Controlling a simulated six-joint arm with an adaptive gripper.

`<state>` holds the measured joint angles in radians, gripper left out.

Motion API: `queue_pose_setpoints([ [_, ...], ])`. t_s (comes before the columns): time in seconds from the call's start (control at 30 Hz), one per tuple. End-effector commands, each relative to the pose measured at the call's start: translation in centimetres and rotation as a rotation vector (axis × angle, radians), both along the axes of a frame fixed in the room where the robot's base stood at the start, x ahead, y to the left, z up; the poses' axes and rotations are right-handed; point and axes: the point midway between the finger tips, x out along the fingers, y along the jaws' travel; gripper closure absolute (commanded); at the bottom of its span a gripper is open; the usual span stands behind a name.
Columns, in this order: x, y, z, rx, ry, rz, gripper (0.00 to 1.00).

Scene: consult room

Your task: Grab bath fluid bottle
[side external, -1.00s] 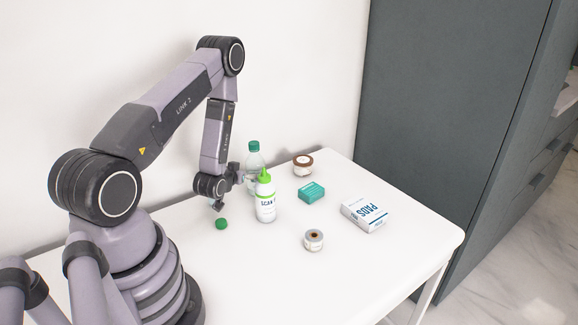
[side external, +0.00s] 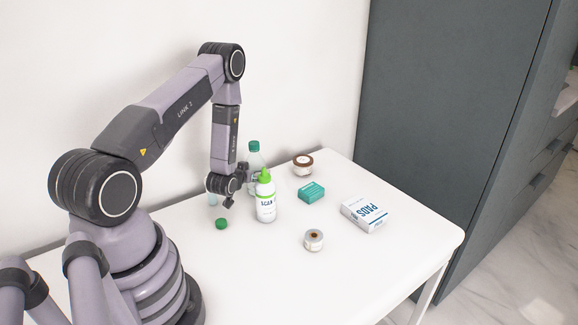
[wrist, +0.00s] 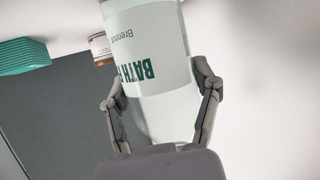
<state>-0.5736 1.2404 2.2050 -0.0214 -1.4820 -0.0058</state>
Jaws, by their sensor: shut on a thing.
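The bath fluid bottle (side external: 255,159) is clear with a green cap and stands upright toward the back of the white table. In the wrist view, the bottle (wrist: 160,60) fills the middle, with a white label reading "BATH" in green. My gripper (wrist: 159,92) has one finger on each side of the bottle and is shut on it. In the side view, my gripper (side external: 250,182) is partly hidden behind the white scan bottle (side external: 266,203), which has a lime-green nozzle top and stands in front of the bath fluid bottle.
A teal box (side external: 312,192), a brown-lidded jar (side external: 302,166), a white PADS box (side external: 364,214) and a small roll (side external: 313,240) lie to the right. A small green object (side external: 221,223) is below my wrist. The table front is clear.

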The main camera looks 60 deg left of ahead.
Motion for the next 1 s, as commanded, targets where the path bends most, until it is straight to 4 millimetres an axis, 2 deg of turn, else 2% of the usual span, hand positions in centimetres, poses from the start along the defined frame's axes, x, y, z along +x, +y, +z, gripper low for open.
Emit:
queue_pose_setpoints([
  [0.03, 0.0, 0.0, 0.0, 0.0, 0.0, 0.0, 0.54],
  [0.23, 0.0, 0.0, 0.0, -0.001, 0.001, 0.0, 0.79],
  [0.57, 0.0, 0.0, 0.6, 0.001, -0.001, 0.0, 0.79],
  [0.67, 0.1, 0.0, 1.7, 0.002, -0.002, 0.0, 0.79],
  [1.0, 0.1, 0.0, 8.4, 0.002, -0.005, 0.0, 0.79],
])
